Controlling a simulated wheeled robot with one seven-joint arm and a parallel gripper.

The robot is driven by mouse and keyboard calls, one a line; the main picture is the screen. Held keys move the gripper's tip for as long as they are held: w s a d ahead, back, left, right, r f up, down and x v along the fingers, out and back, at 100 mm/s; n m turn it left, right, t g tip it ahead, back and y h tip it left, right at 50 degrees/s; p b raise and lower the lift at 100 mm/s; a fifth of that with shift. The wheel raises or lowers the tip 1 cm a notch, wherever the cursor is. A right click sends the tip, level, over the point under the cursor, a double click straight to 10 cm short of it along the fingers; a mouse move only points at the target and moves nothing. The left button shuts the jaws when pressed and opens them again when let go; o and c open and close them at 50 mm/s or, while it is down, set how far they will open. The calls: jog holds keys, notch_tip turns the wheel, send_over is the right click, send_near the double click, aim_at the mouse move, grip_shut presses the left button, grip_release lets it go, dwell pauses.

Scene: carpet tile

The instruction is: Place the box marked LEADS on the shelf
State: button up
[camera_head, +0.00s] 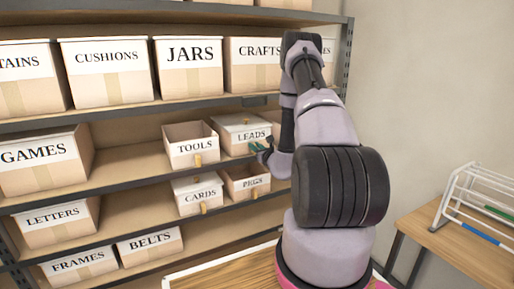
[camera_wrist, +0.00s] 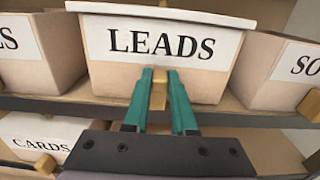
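The box marked LEADS (camera_head: 236,123) is a beige box with a white upper part and label. It is on the middle shelf (camera_head: 120,182), right of the box marked TOOLS (camera_head: 190,150), and looks upright. It fills the middle of the wrist view (camera_wrist: 205,75), with a small wooden tab (camera_wrist: 158,97) low on its front. My gripper (camera_wrist: 161,75) has its green fingers on either side of this tab, close against it.
A box labelled SO... (camera_wrist: 283,75) is close on the right of LEADS. The boxes CARDS (camera_head: 198,196) and PEGS (camera_head: 246,182) are below. JARS (camera_head: 190,70) and CRAFTS (camera_head: 252,68) are above. A table with a white rack (camera_head: 478,200) stands at right.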

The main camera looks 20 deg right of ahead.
jog(key=o, duration=0.4)
jog(key=shift+s, duration=0.1)
